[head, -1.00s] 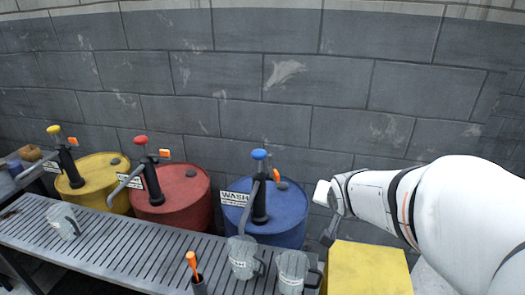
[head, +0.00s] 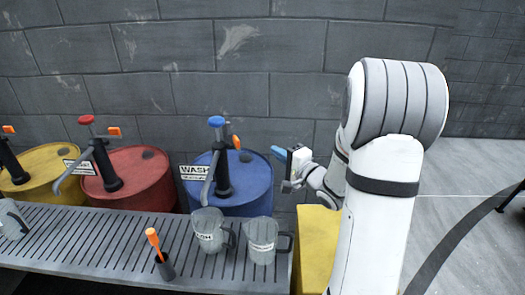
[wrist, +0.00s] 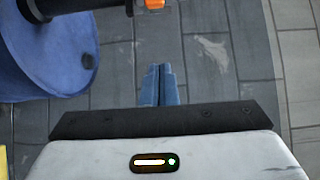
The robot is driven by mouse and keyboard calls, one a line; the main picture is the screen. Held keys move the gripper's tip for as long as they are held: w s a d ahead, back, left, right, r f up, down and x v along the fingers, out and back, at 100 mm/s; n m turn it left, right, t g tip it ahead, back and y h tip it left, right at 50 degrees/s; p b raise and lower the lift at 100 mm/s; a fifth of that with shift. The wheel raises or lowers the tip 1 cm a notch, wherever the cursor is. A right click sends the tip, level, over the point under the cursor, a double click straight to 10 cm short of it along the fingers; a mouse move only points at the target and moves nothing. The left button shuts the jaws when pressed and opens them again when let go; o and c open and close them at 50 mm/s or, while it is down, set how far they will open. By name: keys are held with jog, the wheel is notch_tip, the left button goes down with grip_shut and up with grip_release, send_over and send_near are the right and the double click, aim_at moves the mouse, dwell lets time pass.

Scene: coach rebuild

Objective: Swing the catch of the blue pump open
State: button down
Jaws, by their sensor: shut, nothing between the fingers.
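The blue pump (head: 223,175) stands upright on the blue drum (head: 258,180), with a blue knob on top. Its orange catch (head: 236,142) sits at the pump's upper right side in the head view. In the wrist view the catch (wrist: 154,4) is cut off by the top edge, beyond my fingertips. My gripper (head: 275,150) is to the right of the pump, pointing left towards it, with a gap between. Its blue fingers are together and empty, as the wrist view (wrist: 158,68) also shows.
Red (head: 140,178) and yellow (head: 45,172) drums with similar pumps stand to the left. The slatted bench (head: 95,245) in front carries grey jugs (head: 262,238) and an orange-handled tool (head: 153,240) in a dark holder. A yellow box (head: 315,240) stands below my arm.

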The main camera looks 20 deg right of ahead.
aim_at(239, 144)
jog(key=w+a, duration=0.7)
jog(key=shift+w+a, duration=0.25)
jog(key=shift+s+a, duration=0.15)
jog(key=shift+a, duration=0.45)
jog(key=shift+s+a, duration=0.15)
jog(key=shift+a, duration=0.4)
jog(key=shift+d, duration=0.15)
